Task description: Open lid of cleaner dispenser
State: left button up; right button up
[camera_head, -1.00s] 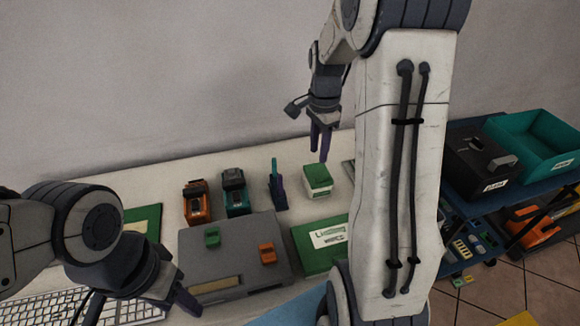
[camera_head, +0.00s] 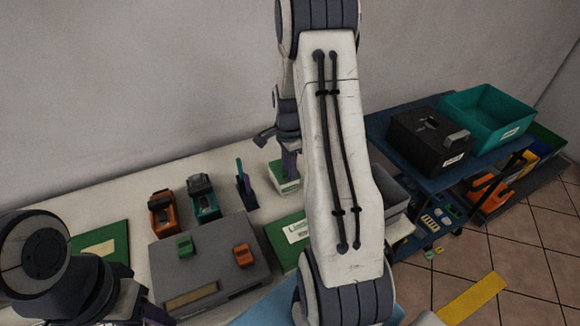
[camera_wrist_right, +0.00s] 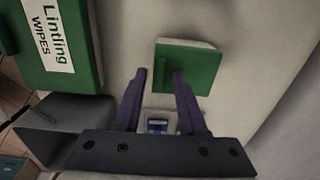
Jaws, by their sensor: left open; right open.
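The cleaner dispenser is a small white box with a flat green lid. In the head view the dispenser (camera_head: 284,186) stands on the table, partly covered by my right gripper (camera_head: 289,162). In the right wrist view the green lid (camera_wrist_right: 188,68) lies just beyond the fingertips of my right gripper (camera_wrist_right: 159,75), and no gap under it shows. My right gripper is open, pointing down over the dispenser, with nothing held. I cannot tell whether a finger touches the lid. My left gripper (camera_head: 152,314) is open at the lower left, partly hidden by its own wrist.
A green wipes box (camera_wrist_right: 60,45) and a grey bin (camera_wrist_right: 60,128) lie close to the right gripper. A small pale object (camera_wrist_right: 157,125) shows between its fingers. A pen holder (camera_head: 246,187), teal device (camera_head: 203,200), orange device (camera_head: 163,214) and grey case (camera_head: 205,270) stand left.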

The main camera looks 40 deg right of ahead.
grip_shut()
jog(key=shift+s+d, duration=0.1)
jog(key=shift+s, duration=0.05)
dwell(1.4)
